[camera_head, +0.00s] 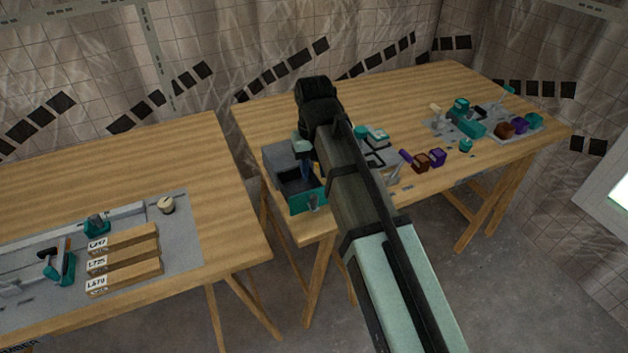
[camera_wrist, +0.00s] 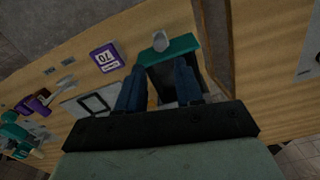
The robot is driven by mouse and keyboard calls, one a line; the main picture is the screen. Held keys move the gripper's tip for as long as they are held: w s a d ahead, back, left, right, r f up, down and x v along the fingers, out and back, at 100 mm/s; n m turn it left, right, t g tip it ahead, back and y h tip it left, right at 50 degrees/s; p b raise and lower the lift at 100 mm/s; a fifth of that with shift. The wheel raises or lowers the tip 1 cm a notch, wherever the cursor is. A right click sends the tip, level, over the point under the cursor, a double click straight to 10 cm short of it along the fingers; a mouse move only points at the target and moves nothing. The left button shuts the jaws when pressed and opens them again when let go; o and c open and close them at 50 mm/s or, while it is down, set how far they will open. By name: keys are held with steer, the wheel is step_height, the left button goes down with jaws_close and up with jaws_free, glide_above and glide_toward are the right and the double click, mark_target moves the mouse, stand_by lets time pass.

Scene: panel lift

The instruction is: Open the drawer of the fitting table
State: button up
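The drawer has a teal front (camera_head: 309,202) with a small grey handle (camera_head: 313,203), at the near left corner of the right-hand table (camera_head: 390,90). Behind the front, a dark hollow shows inside a grey housing (camera_head: 283,158). In the wrist view the teal front (camera_wrist: 178,49) and grey handle (camera_wrist: 160,40) lie beyond my fingertips. My gripper (camera_wrist: 158,68) is open, its two blue fingers apart with nothing seen between them. In the head view my gripper (camera_head: 307,175) points down over the hollow, partly hidden by my arm; contact cannot be told.
Fixtures and small purple and brown blocks (camera_head: 437,157) stand right of my arm. A purple tag marked 70 (camera_wrist: 106,58) lies beside the drawer in the wrist view. A second table (camera_head: 190,150) with labelled wooden bars (camera_head: 125,265) stands left, across a gap.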

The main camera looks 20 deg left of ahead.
steer(key=shift+r, duration=1.4)
